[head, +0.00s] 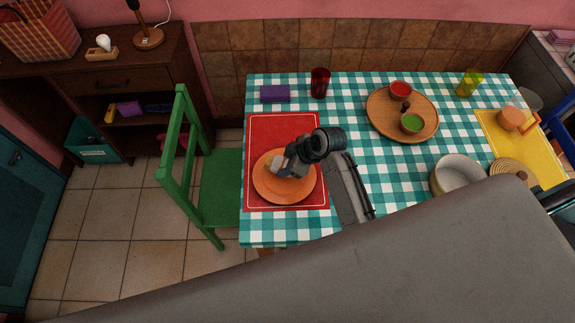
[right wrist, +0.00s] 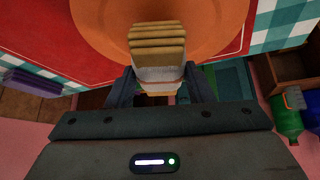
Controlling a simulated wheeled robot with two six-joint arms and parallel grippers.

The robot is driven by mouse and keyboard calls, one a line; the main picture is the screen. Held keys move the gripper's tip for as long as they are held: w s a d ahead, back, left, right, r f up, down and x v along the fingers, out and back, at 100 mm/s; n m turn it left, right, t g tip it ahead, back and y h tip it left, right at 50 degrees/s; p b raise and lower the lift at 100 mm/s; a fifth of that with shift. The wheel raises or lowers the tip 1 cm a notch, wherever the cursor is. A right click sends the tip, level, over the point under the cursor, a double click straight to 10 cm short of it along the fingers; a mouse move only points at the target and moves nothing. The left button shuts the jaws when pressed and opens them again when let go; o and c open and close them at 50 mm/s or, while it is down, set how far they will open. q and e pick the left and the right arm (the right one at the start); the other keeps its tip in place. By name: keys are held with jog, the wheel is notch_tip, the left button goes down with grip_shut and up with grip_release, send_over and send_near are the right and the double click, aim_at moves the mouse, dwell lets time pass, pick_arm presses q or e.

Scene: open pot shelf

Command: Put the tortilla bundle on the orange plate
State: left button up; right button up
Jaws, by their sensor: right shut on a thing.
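The orange plate (head: 272,192) lies on a red mat at the left side of the checked table. It fills the top of the right wrist view (right wrist: 225,22). My right gripper (head: 282,168) is over the plate and shut on the tortilla bundle (head: 276,161). In the right wrist view the bundle (right wrist: 157,48) is a stack of tan layers with a pale band, between the fingers. It overlaps the plate in both views; I cannot tell whether it touches. Part of it is hidden by the gripper. My left gripper is not in view.
A red cup (head: 320,82) and a purple block (head: 275,93) stand behind the red mat (head: 260,128). A round wooden tray (head: 383,124) with small bowls lies to the right. A green chair (head: 215,185) is at the left edge.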

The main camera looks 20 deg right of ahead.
notch_tip(320, 180, down, 2)
jog(key=shift+s+f+p, duration=0.1)
jog(key=shift+p, duration=0.3)
jog(key=shift+f, duration=0.35)
jog(key=o, duration=1.3)
jog(key=shift+f, duration=0.1)
jog(key=shift+b+v, duration=1.05)
jog(key=shift+v, duration=5.05)
